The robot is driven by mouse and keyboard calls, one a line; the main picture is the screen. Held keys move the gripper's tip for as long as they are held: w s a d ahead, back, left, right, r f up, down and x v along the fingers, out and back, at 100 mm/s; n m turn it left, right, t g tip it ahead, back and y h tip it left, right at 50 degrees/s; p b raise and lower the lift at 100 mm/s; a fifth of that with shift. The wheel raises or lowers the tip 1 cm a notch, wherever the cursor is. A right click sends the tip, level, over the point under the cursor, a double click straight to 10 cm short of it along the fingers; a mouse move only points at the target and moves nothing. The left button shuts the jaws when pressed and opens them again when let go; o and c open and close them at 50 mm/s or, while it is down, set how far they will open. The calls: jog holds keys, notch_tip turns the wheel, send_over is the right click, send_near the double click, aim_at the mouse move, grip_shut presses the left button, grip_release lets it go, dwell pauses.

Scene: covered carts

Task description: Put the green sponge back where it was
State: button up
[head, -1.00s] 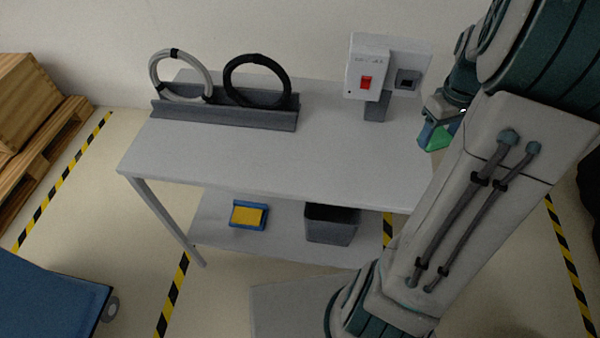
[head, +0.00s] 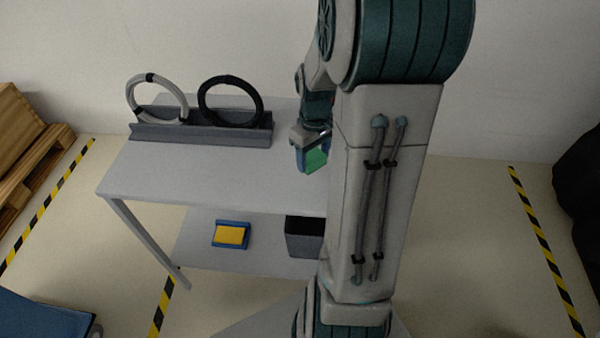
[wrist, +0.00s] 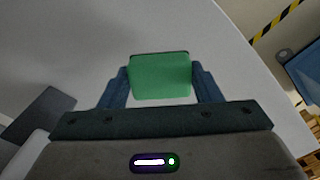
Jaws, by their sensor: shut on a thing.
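The green sponge (head: 316,160) is held in my gripper (head: 312,163), above the right part of the grey table's top (head: 200,172). In the wrist view the green sponge (wrist: 160,76) sits between the two blue fingers of my gripper (wrist: 160,88), which are shut on its sides. The grey tabletop (wrist: 230,50) lies beyond it. On the lower shelf a blue tray (head: 217,242) holds a yellow block (head: 230,235). My arm hides the right end of the table in the head view.
A grey rack (head: 200,133) at the table's back holds a grey ring (head: 130,98) and a black ring (head: 202,100). A dark bin (head: 303,240) stands on the lower shelf, partly behind my arm. The front of the tabletop is clear.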

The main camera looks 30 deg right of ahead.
aim_at(301, 183)
jog(key=a+f, duration=0.2)
jog(key=a, duration=0.1)
jog(key=shift+w, duration=0.4)
jog(key=shift+f, duration=1.9)
jog(key=shift+f, duration=0.15)
jog(key=o, duration=1)
